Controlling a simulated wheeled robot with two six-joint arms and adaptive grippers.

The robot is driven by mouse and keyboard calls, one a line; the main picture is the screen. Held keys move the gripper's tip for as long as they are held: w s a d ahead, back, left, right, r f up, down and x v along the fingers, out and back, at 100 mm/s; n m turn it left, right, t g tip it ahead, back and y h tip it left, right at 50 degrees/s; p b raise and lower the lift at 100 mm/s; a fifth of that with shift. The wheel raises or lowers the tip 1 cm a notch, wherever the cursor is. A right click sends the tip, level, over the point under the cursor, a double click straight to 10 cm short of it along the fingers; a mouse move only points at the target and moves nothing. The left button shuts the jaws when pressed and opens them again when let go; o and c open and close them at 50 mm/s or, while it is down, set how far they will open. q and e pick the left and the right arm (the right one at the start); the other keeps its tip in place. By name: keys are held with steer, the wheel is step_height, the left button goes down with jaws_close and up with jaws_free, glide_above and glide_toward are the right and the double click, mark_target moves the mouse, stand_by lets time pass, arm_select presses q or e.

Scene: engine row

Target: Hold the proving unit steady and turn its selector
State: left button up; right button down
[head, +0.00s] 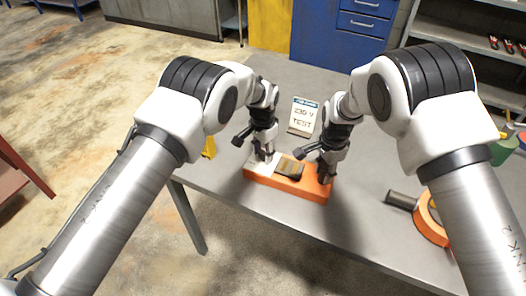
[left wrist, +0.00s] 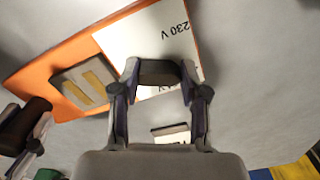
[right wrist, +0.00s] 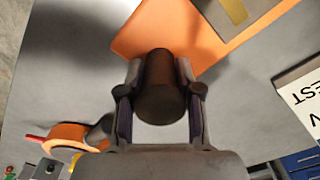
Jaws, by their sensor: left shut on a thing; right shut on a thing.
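The proving unit (head: 285,188) is an orange block lying on the grey table, with a dark panel (left wrist: 82,84) carrying yellowish strips in its middle. At its left end is a white plate (left wrist: 130,36) printed "230 V", with a second marking partly hidden. My left gripper (head: 265,155) is shut on a dark knob (left wrist: 158,72) over this plate, which looks like the selector. My right gripper (head: 325,178) is shut on a dark brown round post (right wrist: 160,88) at the unit's right end. Where the selector points is hidden by the gripper.
A card (head: 304,116) reading "230 V TEST" stands behind the unit. An orange ring-like thing (head: 430,222) with a metal cylinder (head: 402,200) lies to the right. Table between unit and ring is clear.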

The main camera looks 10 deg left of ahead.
mark_target(263, 153)
arm_select(q)
steer(key=shift+s+f+n, duration=0.1)
steer(key=shift+n, duration=1.2)
steer(key=o, duration=1.2)
steer(key=shift+c, duration=0.2)
step_height(263, 153, up, 12)
